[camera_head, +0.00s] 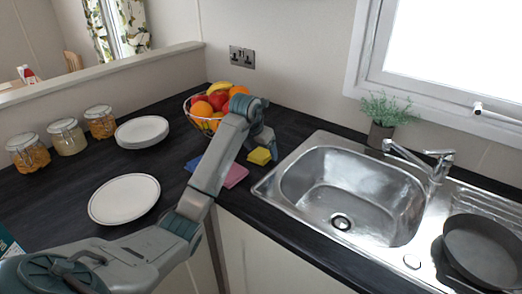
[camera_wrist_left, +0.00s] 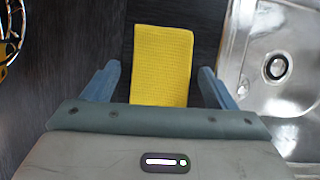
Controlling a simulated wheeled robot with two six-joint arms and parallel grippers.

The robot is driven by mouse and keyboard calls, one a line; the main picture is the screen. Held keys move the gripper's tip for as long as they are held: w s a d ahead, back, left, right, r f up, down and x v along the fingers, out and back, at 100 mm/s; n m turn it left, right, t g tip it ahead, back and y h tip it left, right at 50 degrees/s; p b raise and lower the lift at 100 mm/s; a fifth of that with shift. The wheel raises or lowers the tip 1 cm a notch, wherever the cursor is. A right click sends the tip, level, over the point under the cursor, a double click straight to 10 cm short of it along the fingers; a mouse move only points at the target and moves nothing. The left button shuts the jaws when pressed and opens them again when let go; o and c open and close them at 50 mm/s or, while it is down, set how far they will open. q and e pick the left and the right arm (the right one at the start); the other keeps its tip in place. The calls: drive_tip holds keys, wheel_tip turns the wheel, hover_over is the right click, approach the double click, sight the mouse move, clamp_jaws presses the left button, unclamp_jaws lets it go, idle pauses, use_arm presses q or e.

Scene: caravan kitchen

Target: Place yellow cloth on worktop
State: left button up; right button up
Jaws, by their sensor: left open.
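A yellow cloth (camera_head: 260,156) lies flat on the dark worktop (camera_head: 84,180), just left of the sink. It also shows in the left wrist view (camera_wrist_left: 162,62), between and beyond the fingers. My left gripper (camera_head: 264,142) is over the cloth, pointing down. In the left wrist view, my left gripper (camera_wrist_left: 160,82) is open, with one finger on each side of the cloth and a gap to both. Nothing is held in it. My right gripper is not in view.
A steel sink (camera_head: 300,170) is right of the cloth, with a frying pan (camera_head: 482,250) on its drainer. A wire fruit bowl (camera_head: 198,118) stands behind my arm. Pink (camera_head: 236,174) and blue (camera_head: 193,163) cloths lie nearby. A white plate (camera_head: 124,199) and several jars (camera_head: 66,136) are at left.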

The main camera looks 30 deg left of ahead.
use_arm(q)
drive_tip(key=p+v, duration=0.6)
drive_tip(key=v, duration=0.3)
drive_tip(key=shift+a, duration=0.2)
drive_tip(key=shift+p+v, duration=0.5)
drive_tip(key=shift+v, duration=0.3)
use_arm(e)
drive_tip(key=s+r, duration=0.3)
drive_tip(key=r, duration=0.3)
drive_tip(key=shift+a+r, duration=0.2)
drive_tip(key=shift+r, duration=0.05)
use_arm(q)
drive_tip(key=shift+s+f, duration=0.1)
drive_tip(key=shift+f, duration=0.05)
